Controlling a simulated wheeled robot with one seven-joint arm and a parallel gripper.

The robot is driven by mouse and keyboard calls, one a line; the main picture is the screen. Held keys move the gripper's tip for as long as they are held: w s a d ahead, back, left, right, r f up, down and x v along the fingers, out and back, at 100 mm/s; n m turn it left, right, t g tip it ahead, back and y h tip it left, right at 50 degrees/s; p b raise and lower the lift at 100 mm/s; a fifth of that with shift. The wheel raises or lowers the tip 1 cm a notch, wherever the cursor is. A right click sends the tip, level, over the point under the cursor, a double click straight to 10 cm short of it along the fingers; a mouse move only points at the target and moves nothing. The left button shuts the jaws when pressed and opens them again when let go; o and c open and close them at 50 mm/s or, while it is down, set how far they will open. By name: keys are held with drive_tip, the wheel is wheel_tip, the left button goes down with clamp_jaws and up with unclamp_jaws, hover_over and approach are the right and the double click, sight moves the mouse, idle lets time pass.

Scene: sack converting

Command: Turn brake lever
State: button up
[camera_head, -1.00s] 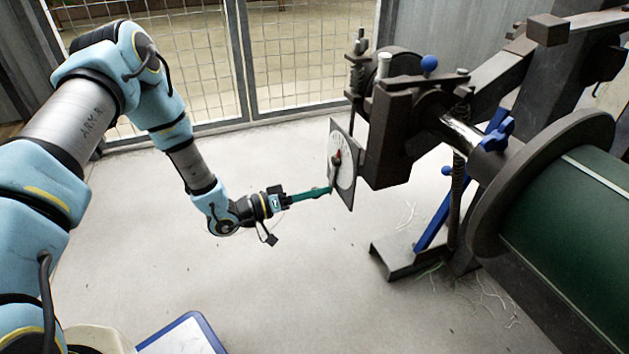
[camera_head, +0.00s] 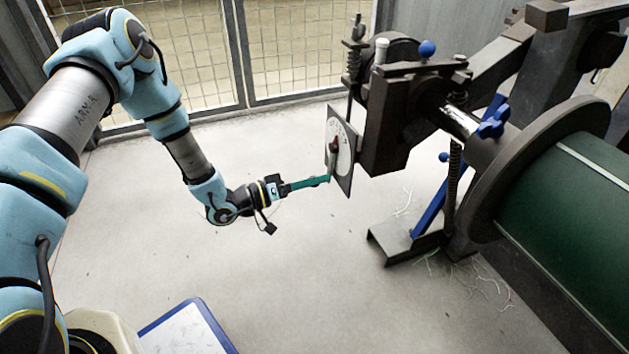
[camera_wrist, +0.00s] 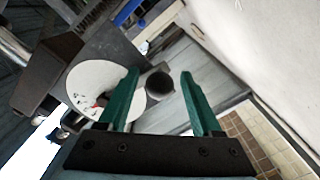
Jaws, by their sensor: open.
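A square plate with a white round dial (camera_head: 342,160) is mounted on the near side of the dark brake housing. A small red pointer shows on the dial, also in the wrist view (camera_wrist: 99,102). My gripper (camera_head: 328,180), with green fingers, is at the lower left of the dial face. In the wrist view, my gripper (camera_wrist: 160,76) is open. A dark round knob end (camera_wrist: 160,84), apparently the brake lever's, lies between the fingers, with gaps on both sides. Contact is not visible. The lever's shaft is mostly hidden.
A dark machine frame (camera_head: 394,120) carries a shaft and a large green roll (camera_head: 570,205) at the right. A blue knob (camera_head: 427,48) tops the housing. A wire mesh fence (camera_head: 290,60) stands behind. A blue-edged board (camera_head: 185,330) is at lower left. The floor under my gripper is clear.

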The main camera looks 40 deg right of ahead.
drive_tip(key=shift+a, duration=0.1)
drive_tip(key=p+v, duration=0.3)
drive_tip(key=v, duration=0.7)
drive_tip(key=shift+w+a, duration=0.2)
drive_tip(key=shift+a, duration=0.1)
drive_tip(key=shift+r, duration=0.1)
